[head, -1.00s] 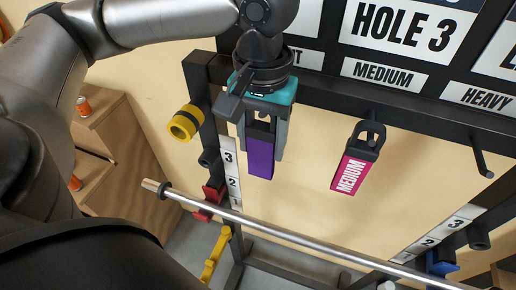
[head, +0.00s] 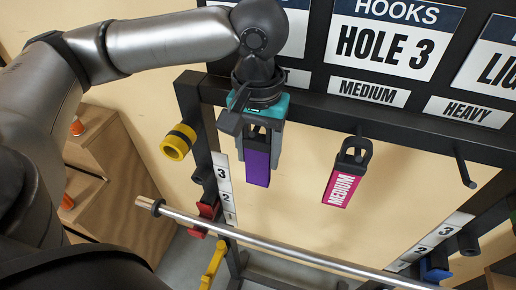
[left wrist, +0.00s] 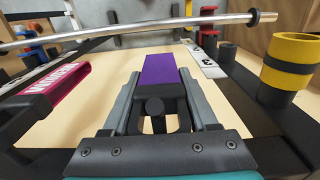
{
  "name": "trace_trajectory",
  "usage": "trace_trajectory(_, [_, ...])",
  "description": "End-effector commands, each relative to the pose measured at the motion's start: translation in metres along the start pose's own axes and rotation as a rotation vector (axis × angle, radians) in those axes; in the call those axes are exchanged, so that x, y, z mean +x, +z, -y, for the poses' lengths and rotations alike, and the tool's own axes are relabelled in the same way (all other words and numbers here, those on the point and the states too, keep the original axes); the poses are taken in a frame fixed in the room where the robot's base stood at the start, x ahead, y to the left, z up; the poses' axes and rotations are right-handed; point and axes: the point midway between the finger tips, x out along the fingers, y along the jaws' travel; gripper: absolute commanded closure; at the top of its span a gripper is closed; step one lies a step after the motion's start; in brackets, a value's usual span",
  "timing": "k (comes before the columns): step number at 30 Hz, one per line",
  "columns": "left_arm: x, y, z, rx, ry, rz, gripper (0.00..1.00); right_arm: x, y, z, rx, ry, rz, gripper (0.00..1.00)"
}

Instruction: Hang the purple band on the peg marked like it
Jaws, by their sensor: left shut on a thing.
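The purple band (head: 257,165) hangs upright from my left gripper (head: 262,130), close to the left end of the rack's black crossbar (head: 400,122). The gripper is shut on the band's dark top loop. In the left wrist view the purple band (left wrist: 160,72) points away between the fingers (left wrist: 156,105). A dark round end shows by the loop; I cannot tell whether it is a peg inside it. The label above is mostly hidden by my arm. The middle peg, under the MEDIUM label (head: 367,92), holds a pink band (head: 341,188). My right gripper is out of view.
A bare peg (head: 466,172) stands under the HEAVY label (head: 468,111) at right. A yellow roll (head: 177,142) sits on a post at left. A steel bar (head: 270,244) crosses below the bands. A wooden shelf (head: 125,180) stands at left.

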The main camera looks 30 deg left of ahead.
Motion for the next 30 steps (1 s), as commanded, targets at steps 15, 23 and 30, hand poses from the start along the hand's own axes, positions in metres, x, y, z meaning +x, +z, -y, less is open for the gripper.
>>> trace_trajectory(15, [-0.0001, 0.0001, -0.0001, 0.0, 0.0, 0.0, 0.24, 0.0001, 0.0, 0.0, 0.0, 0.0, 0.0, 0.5])
trace_trajectory(23, [-0.0001, 0.0001, 0.0, 0.0, 0.0, 0.0, 0.06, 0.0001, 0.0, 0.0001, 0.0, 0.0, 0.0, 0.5])
trace_trajectory(30, [-0.0049, -0.0002, -0.0003, 0.0, 0.001, -0.001, 0.06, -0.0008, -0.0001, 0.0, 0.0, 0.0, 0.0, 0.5])
